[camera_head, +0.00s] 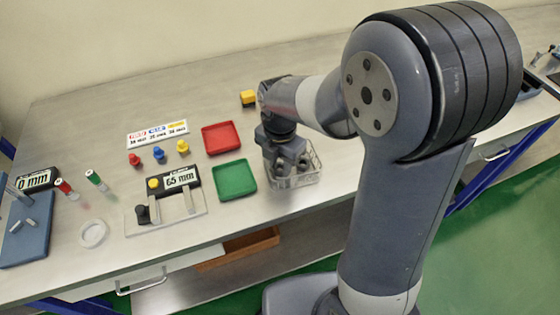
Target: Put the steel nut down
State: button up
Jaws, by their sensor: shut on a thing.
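My gripper (290,168) points down over the wire basket (297,182) at the middle of the bench. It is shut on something. The steel nut cannot be told apart from the grey fingers at this size, and the fingers and wrist hide most of what is between them. Whether the fingertips are inside the basket or above its rim is hard to tell.
A green tray (235,180) and a red tray (222,138) lie left of the basket. A yellow block (249,98) is behind. A gauge marked 65 mm (180,179), coloured pegs (158,154) and a white ring (93,233) stand further left. Bare bench lies behind.

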aim_at(280, 166)
jog(key=shift+f, duration=0.1)
jog(key=o, duration=0.7)
notch_tip(280, 166, up, 12)
jog(key=shift+r, duration=0.15)
